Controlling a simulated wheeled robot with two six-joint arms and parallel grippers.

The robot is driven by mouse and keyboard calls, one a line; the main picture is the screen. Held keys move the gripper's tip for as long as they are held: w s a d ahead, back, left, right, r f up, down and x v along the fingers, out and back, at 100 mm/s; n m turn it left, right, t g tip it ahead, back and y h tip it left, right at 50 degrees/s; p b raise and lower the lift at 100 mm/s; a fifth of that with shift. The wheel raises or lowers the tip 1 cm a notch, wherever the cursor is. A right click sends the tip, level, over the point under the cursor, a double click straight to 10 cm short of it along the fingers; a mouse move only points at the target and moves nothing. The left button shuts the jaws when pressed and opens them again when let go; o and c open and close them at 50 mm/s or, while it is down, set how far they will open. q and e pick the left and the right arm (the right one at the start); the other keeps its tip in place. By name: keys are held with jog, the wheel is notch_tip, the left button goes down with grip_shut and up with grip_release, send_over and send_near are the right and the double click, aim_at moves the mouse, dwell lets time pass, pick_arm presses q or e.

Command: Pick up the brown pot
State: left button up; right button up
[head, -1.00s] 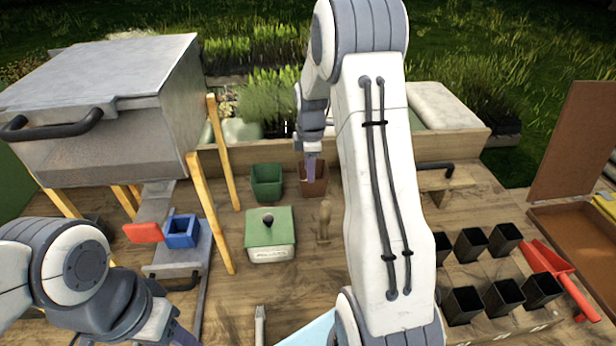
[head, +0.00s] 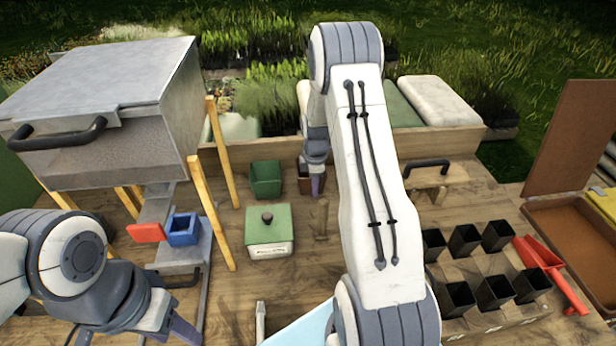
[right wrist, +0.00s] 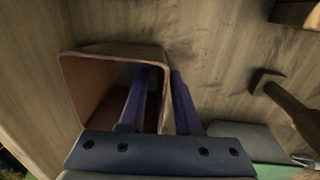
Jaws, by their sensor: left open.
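The brown pot (head: 304,185) stands on the wooden bench beside a green pot, partly covered by my right gripper (head: 317,186) in the head view. A gap shows between the fingers; contact with the wall cannot be made out. My left gripper (head: 180,335) is open and empty at the lower left, cut by the frame edge.
The green pot (head: 266,180) is close on the left, with a green-lidded tin (head: 269,240) in front. Black pots (head: 467,240) and a red scoop (head: 540,258) are at right.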

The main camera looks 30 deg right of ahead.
grip_shut()
dwell(1.2)
